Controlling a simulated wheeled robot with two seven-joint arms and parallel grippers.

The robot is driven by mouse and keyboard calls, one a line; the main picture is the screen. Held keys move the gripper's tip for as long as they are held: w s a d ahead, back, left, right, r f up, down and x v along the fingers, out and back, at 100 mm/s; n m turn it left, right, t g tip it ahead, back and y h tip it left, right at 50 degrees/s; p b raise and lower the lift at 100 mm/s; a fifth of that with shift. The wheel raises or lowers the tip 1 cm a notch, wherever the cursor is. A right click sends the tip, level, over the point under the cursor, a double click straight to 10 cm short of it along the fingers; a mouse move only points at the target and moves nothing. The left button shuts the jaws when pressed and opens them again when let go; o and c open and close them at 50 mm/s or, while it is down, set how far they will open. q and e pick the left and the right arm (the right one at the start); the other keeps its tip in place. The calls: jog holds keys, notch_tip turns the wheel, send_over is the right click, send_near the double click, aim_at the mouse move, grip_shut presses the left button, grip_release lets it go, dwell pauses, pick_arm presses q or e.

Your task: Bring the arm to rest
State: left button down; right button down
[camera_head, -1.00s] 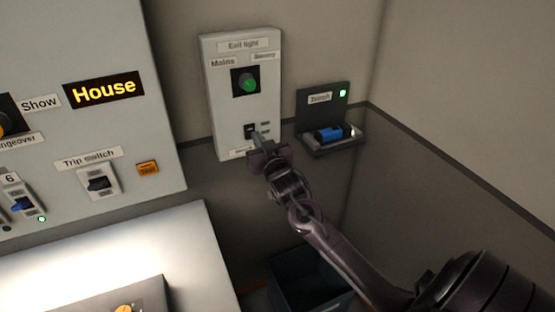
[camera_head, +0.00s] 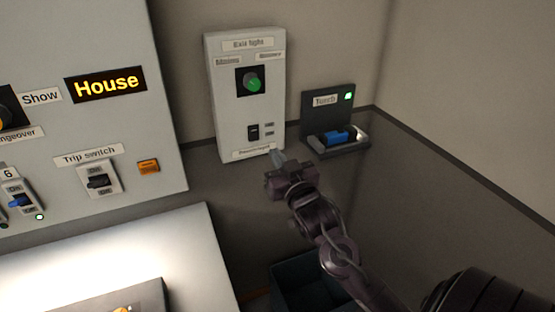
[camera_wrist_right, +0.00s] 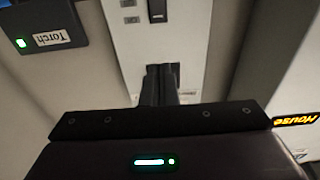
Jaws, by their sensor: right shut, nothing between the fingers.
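My right gripper (camera_head: 277,157) is in the head view, just below and in front of the lower edge of the exit light box (camera_head: 220,110). Its fingers are shut with nothing between them. In the right wrist view the shut fingers (camera_wrist_right: 161,72) point at the lower part of the same white box (camera_wrist_right: 190,45). The box has a green round knob (camera_head: 251,84) and a small black rocker switch (camera_head: 253,132), both uncovered in the head view. I cannot tell whether the fingertips touch the box. My left gripper is not in view.
A torch holder (camera_head: 340,145) with a blue torch (camera_head: 338,136) is on the wall right of the box. A large grey panel (camera_head: 150,60) with a trip switch (camera_head: 98,181) is at left. A lit desk surface (camera_head: 190,235) and a dark bin (camera_head: 295,280) lie below.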

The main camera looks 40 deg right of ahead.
dwell(0.4)
notch_tip(320, 180, down, 26)
jog(key=n+g+y, duration=0.1)
jog(key=g, duration=0.4)
jog(key=s+a+f+g, duration=0.1)
jog(key=s+f, duration=0.2)
jog(key=f, duration=0.3)
jog(key=s+a+f+n+g+y, duration=0.1)
jog(key=s+f+g, duration=0.1)
jog(key=f, duration=0.4)
jog(key=s+a+f+g, duration=0.1)
jog(key=s+f, duration=0.2)
jog(key=f, duration=0.3)
jog(key=s+a+f+n+g+y, duration=0.1)
jog(key=s+a+f+g, duration=0.3)
jog(key=s+f, duration=0.95)
jog(key=s+a+f+g, duration=0.1)
jog(key=s+a+f, duration=0.1)
jog(key=s, duration=0.5)
jog(key=s+a+f+n+g, duration=0.1)
jog(key=s+f+g, duration=0.1)
jog(key=s+f, duration=0.3)
jog(key=s+a+f+n+g+y, duration=0.1)
jog(key=s+a+f, duration=0.1)
jog(key=s, duration=0.7)
jog(key=shift+s+a+f+g, duration=0.25)
jog(key=shift+a+f+g, duration=0.1)
jog(key=shift+f, duration=0.3)
jog(key=shift+s, duration=0.1)
